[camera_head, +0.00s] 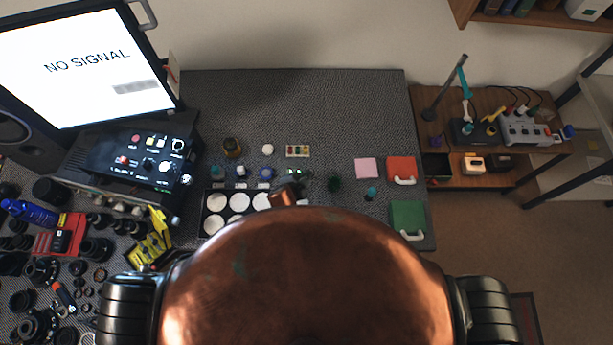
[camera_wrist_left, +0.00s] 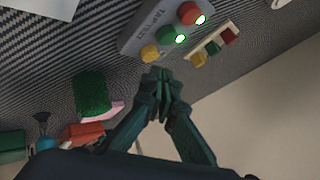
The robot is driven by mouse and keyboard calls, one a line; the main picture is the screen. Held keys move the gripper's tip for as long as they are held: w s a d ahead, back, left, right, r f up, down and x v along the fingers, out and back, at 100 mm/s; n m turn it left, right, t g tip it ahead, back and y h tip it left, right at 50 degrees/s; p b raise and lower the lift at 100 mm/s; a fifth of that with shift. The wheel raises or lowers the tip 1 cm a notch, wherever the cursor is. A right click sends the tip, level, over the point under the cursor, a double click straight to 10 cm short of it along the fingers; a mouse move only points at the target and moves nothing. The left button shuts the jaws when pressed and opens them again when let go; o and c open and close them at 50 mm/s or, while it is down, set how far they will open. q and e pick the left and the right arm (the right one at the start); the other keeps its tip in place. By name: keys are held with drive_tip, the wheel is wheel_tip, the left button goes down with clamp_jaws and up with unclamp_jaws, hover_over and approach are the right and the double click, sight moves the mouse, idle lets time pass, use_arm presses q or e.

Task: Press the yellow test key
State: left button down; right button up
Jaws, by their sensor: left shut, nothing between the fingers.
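In the left wrist view, a grey box (camera_wrist_left: 140,37) with "TAP TEST" lettering carries a yellow key (camera_wrist_left: 150,53), a red dome button (camera_wrist_left: 188,12) and two lit green lamps (camera_wrist_left: 180,39). My left gripper (camera_wrist_left: 160,78) is shut and empty. Its fingertips appear just below the yellow key in the picture; I cannot tell whether they touch it. In the head view, small green lights (camera_head: 295,171) show near the middle of the table, and my own copper-coloured body hides much of the area below them. My right gripper is not in view.
A small rack (camera_head: 297,151) with coloured blocks stands beside the box. The table's far part is clear.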

use_arm(q)
drive_tip(key=shift+f, duration=0.15)
drive_tip(key=shift+f, duration=0.3)
drive_tip(key=shift+f+b, duration=0.3)
drive_tip(key=shift+f, duration=0.1)
idle(0.8)
drive_tip(key=shift+r, duration=0.1)
drive_tip(key=shift+r+p, duration=0.75)
drive_tip(key=shift+p, duration=0.2)
wheel_tip(320, 180, up, 5)
drive_tip(key=p, duration=0.5)
drive_tip(key=shift+r, duration=0.1)
